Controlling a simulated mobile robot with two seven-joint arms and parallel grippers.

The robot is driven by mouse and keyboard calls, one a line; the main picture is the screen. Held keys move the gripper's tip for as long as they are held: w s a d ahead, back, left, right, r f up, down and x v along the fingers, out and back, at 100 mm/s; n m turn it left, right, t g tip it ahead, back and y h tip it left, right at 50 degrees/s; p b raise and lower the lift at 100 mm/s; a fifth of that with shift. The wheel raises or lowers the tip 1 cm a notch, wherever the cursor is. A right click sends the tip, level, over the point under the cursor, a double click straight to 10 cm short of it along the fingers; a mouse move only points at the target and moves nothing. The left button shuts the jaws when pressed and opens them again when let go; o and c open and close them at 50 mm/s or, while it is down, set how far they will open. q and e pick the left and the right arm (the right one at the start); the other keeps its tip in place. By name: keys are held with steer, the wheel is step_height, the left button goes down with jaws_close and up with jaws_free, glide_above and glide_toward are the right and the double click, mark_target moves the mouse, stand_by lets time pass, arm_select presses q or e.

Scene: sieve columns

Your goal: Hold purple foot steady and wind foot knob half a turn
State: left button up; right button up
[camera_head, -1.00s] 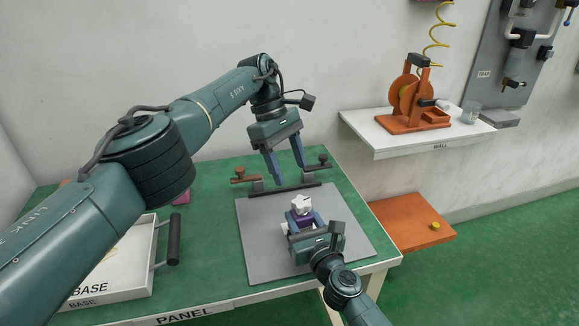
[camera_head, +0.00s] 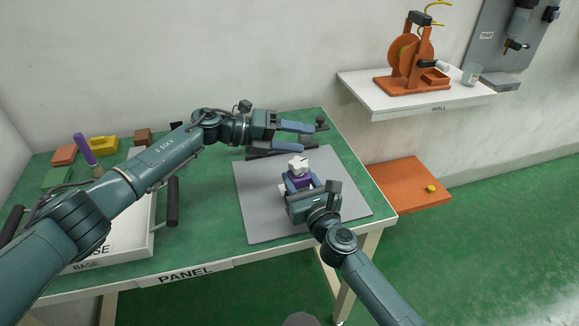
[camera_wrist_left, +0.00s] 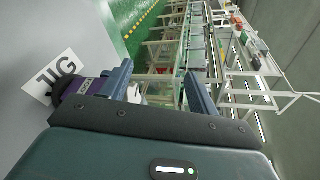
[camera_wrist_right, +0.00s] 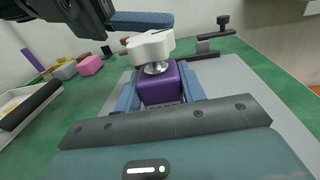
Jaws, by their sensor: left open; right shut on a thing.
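The purple foot (camera_head: 299,182) stands on the grey mat, with the white foot knob (camera_head: 298,165) on top. My right gripper (camera_wrist_right: 160,92) is shut on the purple foot (camera_wrist_right: 158,84), one finger on each side. In the right wrist view the white knob (camera_wrist_right: 151,46) sits above the block on a silver stem. My left gripper (camera_head: 308,138) is open and lies sideways, behind and above the knob in the head view. One of its fingers passes behind the knob in the right wrist view. The left wrist view shows the purple foot (camera_wrist_left: 72,98) at left, partly behind a finger.
A grey mat (camera_head: 262,215) marked JIG lies on the green table (camera_head: 200,232). A dark bracket (camera_head: 265,154) stands behind it. A white tray (camera_head: 140,240) with dark handles is at left, with several coloured blocks beyond. A wall shelf (camera_head: 400,101) holds an orange device.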

arm_select(q)
steer(key=a+n+t+h, duration=0.1)
steer(key=a+n+t, duration=0.25)
steer(key=n, duration=0.35)
steer(key=n+t+y, duration=0.2)
steer(key=n+t, duration=0.3)
steer(key=n, duration=1.6)
glide_toward(291, 167)
steer(key=x, duration=0.9)
steer(key=shift+w+d, duration=0.25)
